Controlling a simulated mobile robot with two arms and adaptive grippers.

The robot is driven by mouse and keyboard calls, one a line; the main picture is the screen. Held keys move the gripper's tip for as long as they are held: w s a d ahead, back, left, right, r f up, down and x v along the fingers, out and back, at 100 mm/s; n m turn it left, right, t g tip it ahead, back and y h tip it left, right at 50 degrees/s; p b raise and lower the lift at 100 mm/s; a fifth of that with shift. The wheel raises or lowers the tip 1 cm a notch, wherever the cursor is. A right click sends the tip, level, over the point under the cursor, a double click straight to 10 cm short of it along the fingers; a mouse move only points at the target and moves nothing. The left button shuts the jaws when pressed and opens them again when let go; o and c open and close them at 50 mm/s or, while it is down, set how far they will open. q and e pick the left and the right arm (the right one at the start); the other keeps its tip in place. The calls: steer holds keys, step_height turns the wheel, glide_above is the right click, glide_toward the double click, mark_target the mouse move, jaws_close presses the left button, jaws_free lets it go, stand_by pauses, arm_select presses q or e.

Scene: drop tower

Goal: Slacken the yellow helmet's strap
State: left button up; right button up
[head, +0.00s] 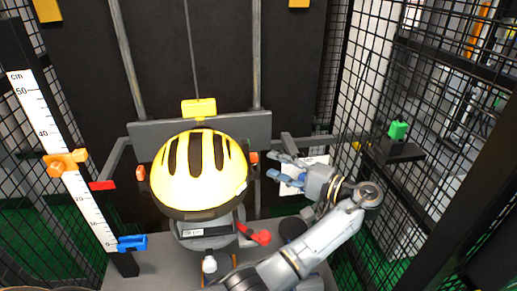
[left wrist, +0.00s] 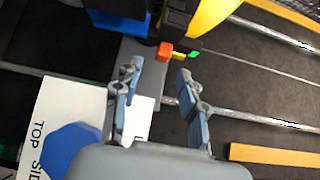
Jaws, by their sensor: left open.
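The yellow helmet (head: 200,172) with dark vent slots sits on the drop carriage in the middle of the head view. In the left wrist view, part of its yellow shell (left wrist: 212,22) shows at the top. An orange piece (head: 253,157) is at the helmet's right side. In the left wrist view, an orange-red block (left wrist: 165,51) with small yellow and green parts lies beyond the fingertips. My left gripper (head: 277,167) is just right of that piece, fingers open and pointing at it, empty. Its fingers also show apart in the left wrist view (left wrist: 160,70). The strap itself is not clearly visible.
A grey crossbar (head: 140,134) is behind the helmet between two vertical rails. A white card (head: 305,171) is behind my left gripper. A red lever (head: 255,234) is below the helmet. A green button (head: 398,130) sits on a right-hand bracket. Mesh walls close both sides.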

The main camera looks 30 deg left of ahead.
mark_target(254, 157)
arm_select(q)
steer(key=a+p, duration=0.1)
steer(key=a, duration=0.5)
steer(key=shift+r, duration=0.15)
steer(key=shift+w+a, duration=0.15)
steer(key=shift+a, duration=0.35)
steer(key=c, duration=0.7)
arm_select(e)
steer(key=shift+s+d+r, duration=0.35)
steer(key=shift+s+r, duration=0.35)
